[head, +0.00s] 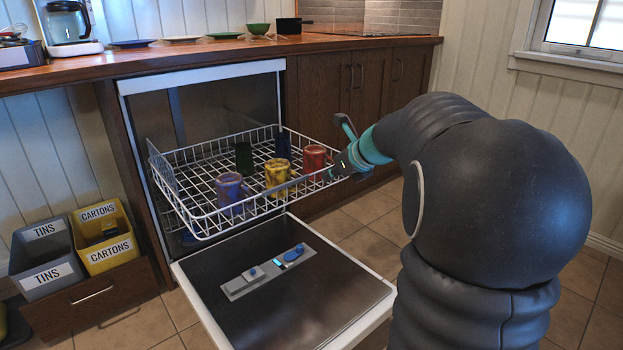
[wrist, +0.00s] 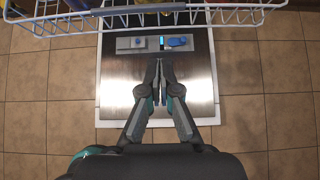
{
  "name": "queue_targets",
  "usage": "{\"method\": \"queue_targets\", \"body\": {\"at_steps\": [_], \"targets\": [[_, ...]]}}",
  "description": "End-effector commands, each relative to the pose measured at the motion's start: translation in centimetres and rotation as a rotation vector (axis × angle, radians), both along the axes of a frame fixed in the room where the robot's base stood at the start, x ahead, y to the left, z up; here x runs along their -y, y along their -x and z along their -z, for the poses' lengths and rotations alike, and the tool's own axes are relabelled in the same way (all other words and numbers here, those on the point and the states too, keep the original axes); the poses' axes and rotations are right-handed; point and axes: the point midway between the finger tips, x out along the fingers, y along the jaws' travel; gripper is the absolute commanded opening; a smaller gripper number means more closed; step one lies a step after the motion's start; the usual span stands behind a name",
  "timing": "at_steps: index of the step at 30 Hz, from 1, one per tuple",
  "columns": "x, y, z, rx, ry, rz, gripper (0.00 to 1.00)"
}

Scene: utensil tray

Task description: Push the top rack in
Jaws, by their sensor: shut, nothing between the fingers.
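The top rack (head: 207,222), a white wire basket, is pulled out of the dishwasher over its open door (head: 345,283). It holds a purple mug (head: 230,192), a yellow mug (head: 277,177), a red mug (head: 314,158), a dark green mug (head: 244,158) and a dark blue mug (head: 283,144). My gripper (head: 338,171) is at the rack's right front side in the head view. In the wrist view my gripper (wrist: 162,63) is shut and empty, its tips pointing towards the rack's front rim (wrist: 228,22) above the door. I cannot tell whether they touch.
Wooden cabinets (head: 322,95) and a counter (head: 200,56) with dishes and a coffee maker (head: 67,25) stand behind. A grey bin (head: 45,255) and a yellow bin (head: 105,235) are at the left. The tiled floor (head: 375,240) is clear around the door.

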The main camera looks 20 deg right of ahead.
Motion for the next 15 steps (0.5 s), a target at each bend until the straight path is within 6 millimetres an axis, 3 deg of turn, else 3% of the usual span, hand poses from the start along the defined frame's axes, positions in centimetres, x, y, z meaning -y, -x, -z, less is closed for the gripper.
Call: {"method": "queue_targets", "body": {"at_steps": [15], "targets": [[-2.3,-6.4,6.5,-0.002,0.003,-0.006,0.00]]}}
